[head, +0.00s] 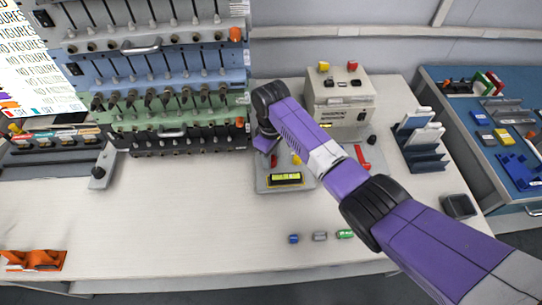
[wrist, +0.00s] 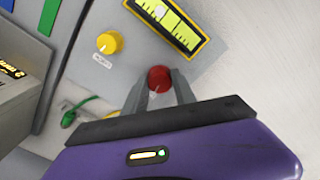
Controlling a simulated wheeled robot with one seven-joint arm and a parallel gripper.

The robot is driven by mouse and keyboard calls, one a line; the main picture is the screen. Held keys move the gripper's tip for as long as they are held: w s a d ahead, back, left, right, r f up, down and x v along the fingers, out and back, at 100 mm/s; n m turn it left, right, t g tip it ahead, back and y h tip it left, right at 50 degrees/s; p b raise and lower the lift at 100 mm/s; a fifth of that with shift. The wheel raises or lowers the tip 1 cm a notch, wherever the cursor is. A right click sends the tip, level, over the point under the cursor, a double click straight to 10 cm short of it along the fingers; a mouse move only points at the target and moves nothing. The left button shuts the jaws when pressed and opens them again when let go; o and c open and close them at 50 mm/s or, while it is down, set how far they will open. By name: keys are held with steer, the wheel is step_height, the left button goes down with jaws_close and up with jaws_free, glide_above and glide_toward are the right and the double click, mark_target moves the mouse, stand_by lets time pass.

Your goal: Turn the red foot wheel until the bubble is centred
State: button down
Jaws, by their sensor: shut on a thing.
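The red foot wheel (wrist: 159,78) is a small round knob on a grey plate (wrist: 205,75). My gripper (wrist: 160,84) has its two fingers on either side of the wheel, shut on it. A yellow-green level vial (wrist: 182,32) in a black frame lies beyond the wheel in the wrist view. A pale spot, apparently the bubble, sits towards its upper-left part; the vial's far end is at the picture's edge. In the head view the vial (head: 286,179) lies at the plate's front, and my gripper (head: 266,147) hides most of the wheel.
A yellow knob (wrist: 109,42) stands on the same plate. A grey instrument box (head: 340,105) is behind my arm. A blue-grey rack (head: 420,150) with white cards stands right. Small cells (head: 320,236) lie in front. The bench's left middle is clear.

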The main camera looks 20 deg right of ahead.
steer(key=n+p, duration=0.1)
steer(key=n, duration=1)
steer(key=shift+n, duration=0.3)
steer(key=n, duration=0.6)
steer(key=shift+w, duration=0.1)
steer(key=n, duration=0.5)
steer(key=shift+n+b, duration=0.3)
steer(key=shift+n, duration=0.1)
steer(key=c, duration=1)
jaws_free()
